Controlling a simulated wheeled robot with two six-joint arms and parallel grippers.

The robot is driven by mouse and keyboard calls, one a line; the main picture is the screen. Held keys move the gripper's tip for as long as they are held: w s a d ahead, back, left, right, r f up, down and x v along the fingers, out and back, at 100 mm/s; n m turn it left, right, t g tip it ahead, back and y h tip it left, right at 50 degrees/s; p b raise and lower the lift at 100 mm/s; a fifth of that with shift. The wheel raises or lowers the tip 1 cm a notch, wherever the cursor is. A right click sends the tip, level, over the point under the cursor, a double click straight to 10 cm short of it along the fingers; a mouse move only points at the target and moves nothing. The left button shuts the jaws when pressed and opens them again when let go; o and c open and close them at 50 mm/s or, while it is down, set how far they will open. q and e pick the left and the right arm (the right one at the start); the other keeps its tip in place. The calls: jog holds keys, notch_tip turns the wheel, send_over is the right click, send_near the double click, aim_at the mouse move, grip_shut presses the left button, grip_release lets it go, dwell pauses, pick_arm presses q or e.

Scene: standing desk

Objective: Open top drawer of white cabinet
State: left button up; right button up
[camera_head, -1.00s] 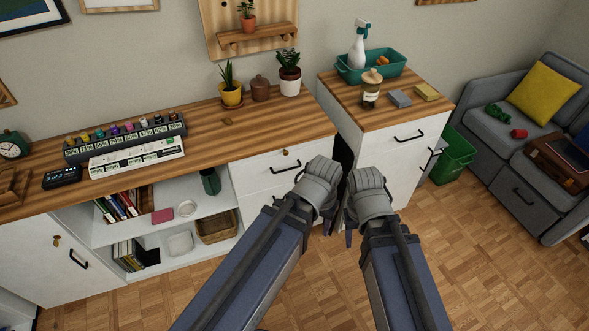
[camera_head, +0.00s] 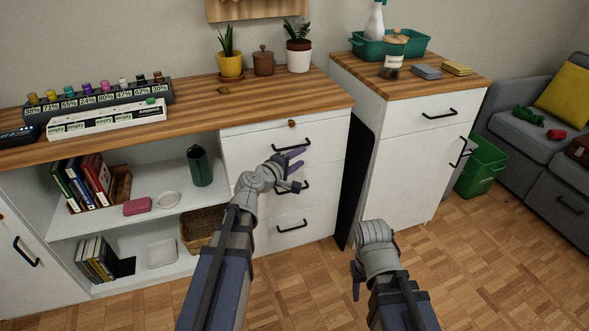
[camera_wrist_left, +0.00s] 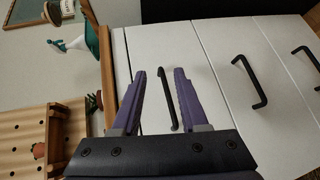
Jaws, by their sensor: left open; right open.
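A white cabinet (camera_head: 238,150) with a stack of three drawers stands under the wooden top. My left gripper (camera_head: 292,174) is open in front of the drawers, near the top and middle handles. In the left wrist view its purple fingers (camera_wrist_left: 160,88) point at the top drawer, and the top handle (camera_wrist_left: 168,98) appears between them; contact cannot be told. My right gripper (camera_head: 356,280) is low, away from the drawers; its fingers are partly hidden.
The middle handle (camera_head: 292,189) and bottom handle (camera_head: 292,226) lie below. A second white cabinet (camera_head: 400,160) stands at right, with a drawer handle (camera_head: 440,114). Potted plants (camera_head: 298,50) stand on the wooden top. An open shelf (camera_head: 150,215) is at left. Floor in front is clear.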

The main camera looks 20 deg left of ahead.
aim_at(293, 148)
pick_arm(q)
jog(key=w+a+f+n+t+y+b, duration=0.1)
jog(key=a+f+n+y+b, duration=0.15)
jog(key=a, duration=0.25)
jog(key=shift+n+h, duration=0.25)
jog(key=shift+h, duration=0.2)
jog(key=shift+r+x, duration=0.25)
jog(key=shift+x, duration=1.05)
jog(key=shift+r+x, duration=0.2)
jog(key=shift+x, duration=1.1)
jog(key=shift+r+x, duration=0.25)
jog(key=shift+x, duration=1.05)
jog(key=shift+w, duration=0.1)
pick_arm(e)
notch_tip(293, 148, down, 4)
jog(key=shift+f, duration=0.25)
pick_arm(q)
grip_shut()
